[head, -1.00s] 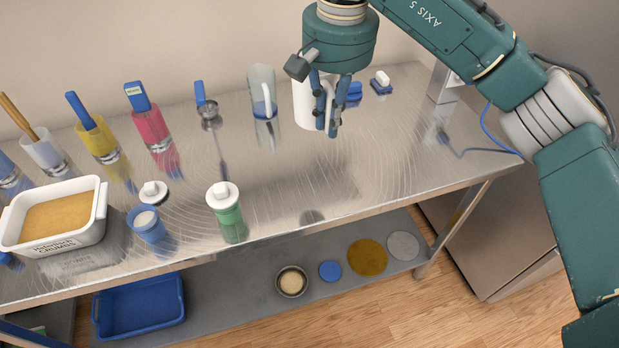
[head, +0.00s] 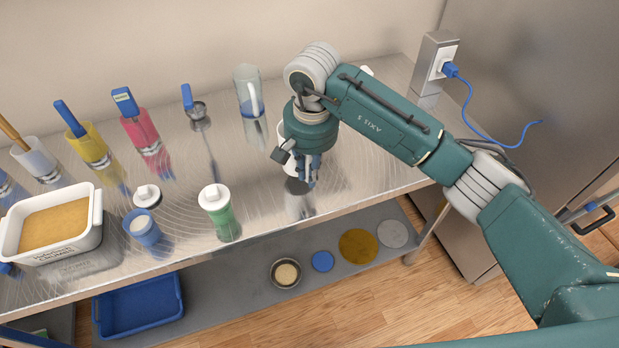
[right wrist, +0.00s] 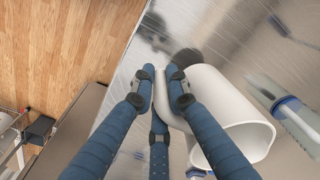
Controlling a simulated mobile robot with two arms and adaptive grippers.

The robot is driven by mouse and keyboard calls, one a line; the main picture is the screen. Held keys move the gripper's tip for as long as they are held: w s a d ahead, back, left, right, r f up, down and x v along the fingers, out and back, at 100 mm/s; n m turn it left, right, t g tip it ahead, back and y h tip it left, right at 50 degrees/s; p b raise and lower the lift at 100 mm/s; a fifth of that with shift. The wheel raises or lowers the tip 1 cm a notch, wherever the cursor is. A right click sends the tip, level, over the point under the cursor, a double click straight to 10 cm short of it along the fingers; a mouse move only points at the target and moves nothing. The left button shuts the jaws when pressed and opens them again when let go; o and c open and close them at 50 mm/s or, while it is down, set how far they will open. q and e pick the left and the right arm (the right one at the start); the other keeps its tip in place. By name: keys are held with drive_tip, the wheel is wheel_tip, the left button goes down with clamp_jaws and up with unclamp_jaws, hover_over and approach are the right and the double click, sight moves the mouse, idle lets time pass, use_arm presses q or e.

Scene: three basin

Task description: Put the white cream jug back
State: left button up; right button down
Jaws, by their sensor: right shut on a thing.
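The white cream jug (head: 291,163) is mostly hidden behind my right gripper (head: 305,178) in the head view. In the right wrist view the jug (right wrist: 228,112) is a smooth white open vessel lying across the right of the picture. The jug is over the right part of the steel table (head: 350,170). I cannot tell whether its base touches the top. My left gripper is not in view.
A clear jug (head: 249,95) stands behind the right gripper. A green shaker (head: 221,212), a blue cup (head: 146,232) and a white crumb tub (head: 55,228) stand to the left. A socket post (head: 435,65) rises at the back right. Bare steel lies along the right front.

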wheel_tip(320, 180, down, 3)
drive_tip(key=shift+s+r+p, duration=0.1)
drive_tip(key=shift+p, duration=0.45)
drive_tip(key=shift+f, duration=0.4)
drive_tip(key=shift+f, duration=0.1)
drive_tip(key=shift+f, duration=0.1)
drive_tip(key=c, duration=1.7)
unclamp_jaws()
